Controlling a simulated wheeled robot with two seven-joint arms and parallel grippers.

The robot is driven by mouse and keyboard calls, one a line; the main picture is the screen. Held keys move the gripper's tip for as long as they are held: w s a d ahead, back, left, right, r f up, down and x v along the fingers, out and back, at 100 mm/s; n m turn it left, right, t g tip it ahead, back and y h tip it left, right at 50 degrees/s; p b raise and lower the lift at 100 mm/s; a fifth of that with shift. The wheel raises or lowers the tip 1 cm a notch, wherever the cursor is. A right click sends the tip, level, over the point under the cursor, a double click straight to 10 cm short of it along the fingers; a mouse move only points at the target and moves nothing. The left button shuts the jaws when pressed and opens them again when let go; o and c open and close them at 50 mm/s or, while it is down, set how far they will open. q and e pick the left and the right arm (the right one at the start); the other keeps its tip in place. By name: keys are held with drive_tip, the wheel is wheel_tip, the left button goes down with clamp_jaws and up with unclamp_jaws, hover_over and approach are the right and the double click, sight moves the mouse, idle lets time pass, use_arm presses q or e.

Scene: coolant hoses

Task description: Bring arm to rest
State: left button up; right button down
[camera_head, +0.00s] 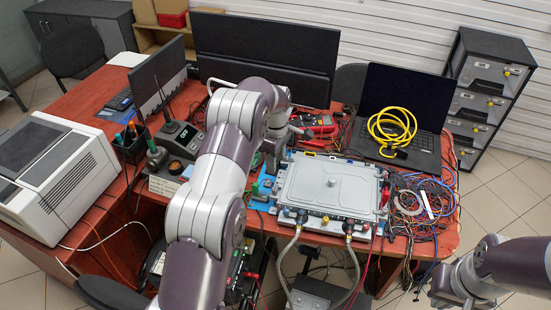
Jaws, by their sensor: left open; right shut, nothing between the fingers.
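My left arm rises from the bottom middle and bends over the table. Its gripper (273,152) points down beside the left edge of a grey metal unit (330,185), partly hidden by my own arm links; it is open, and I see nothing held in it. My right gripper (462,298) is low at the bottom right, off the table's front right corner, shut and empty.
The red table (90,95) carries a white printer-like machine (55,170), monitors (265,50), and a laptop (405,95) with a coiled yellow cable (392,125). Tangled wires (425,205) lie right of the unit. A drawer cabinet (490,85) stands behind right. Floor at right is clear.

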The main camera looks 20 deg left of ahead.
use_arm(q)
drive_tip(key=s+d+r+m, duration=0.2)
drive_tip(key=s+m, duration=0.3)
drive_tip(key=s, duration=0.4)
drive_tip(key=s+d+r+m+t, duration=0.1)
drive_tip(key=s+d+r+m, duration=0.2)
drive_tip(key=s+m, duration=0.3)
drive_tip(key=s+d+r+m, duration=0.2)
drive_tip(key=s+d+m, duration=0.2)
drive_tip(key=s, duration=0.8)
drive_tip(key=shift+s+r+m, duration=0.25)
drive_tip(key=shift+s+m, duration=0.15)
drive_tip(key=shift+m, duration=0.7)
drive_tip(key=shift+f, duration=0.1)
